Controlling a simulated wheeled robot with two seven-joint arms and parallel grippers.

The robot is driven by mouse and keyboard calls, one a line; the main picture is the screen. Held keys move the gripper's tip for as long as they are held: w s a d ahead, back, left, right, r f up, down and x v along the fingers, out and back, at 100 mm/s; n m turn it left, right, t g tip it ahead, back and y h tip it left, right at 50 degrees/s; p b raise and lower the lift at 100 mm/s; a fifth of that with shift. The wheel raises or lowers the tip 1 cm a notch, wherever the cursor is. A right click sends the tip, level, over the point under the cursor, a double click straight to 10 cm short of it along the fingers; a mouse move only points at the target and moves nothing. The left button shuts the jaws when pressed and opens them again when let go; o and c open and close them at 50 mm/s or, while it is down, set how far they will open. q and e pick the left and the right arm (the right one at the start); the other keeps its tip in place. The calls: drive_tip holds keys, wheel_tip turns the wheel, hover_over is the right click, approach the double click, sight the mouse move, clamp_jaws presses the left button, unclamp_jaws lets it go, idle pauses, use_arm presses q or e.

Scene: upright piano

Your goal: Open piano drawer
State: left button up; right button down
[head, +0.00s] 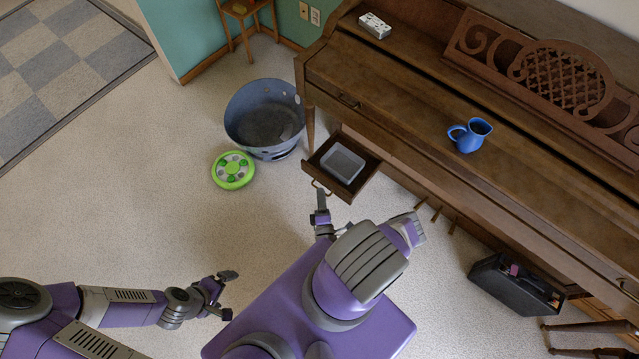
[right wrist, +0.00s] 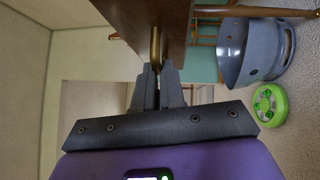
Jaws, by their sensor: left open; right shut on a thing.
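The piano drawer (head: 363,190) is pulled out from under the left part of the brown upright piano (head: 430,115). A grey box (head: 342,163) lies inside the drawer. My right gripper (head: 320,192) is at the drawer's front, shut on its handle. In the right wrist view the fingers (right wrist: 157,75) close on the brass handle (right wrist: 156,45), and the wooden drawer front (right wrist: 176,30) stands right beside it. My left gripper (head: 228,295) is open and empty over the floor at lower left, well away from the piano.
A blue-grey basket (head: 265,118) and a green round toy (head: 233,170) stand on the floor left of the drawer. A blue pitcher (head: 470,135) and a small white box (head: 375,25) are on the piano. A black case (head: 512,287) lies at lower right.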

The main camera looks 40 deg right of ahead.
idle(0.3)
drive_tip(key=c, duration=1.2)
unclamp_jaws()
drive_tip(key=shift+a, duration=0.1)
drive_tip(key=b+v, duration=0.1)
drive_tip(key=v, duration=0.6)
drive_tip(key=shift+s+a+f+b, duration=0.1)
drive_tip(key=shift+s+a+b, duration=0.1)
drive_tip(key=shift+b, duration=0.15)
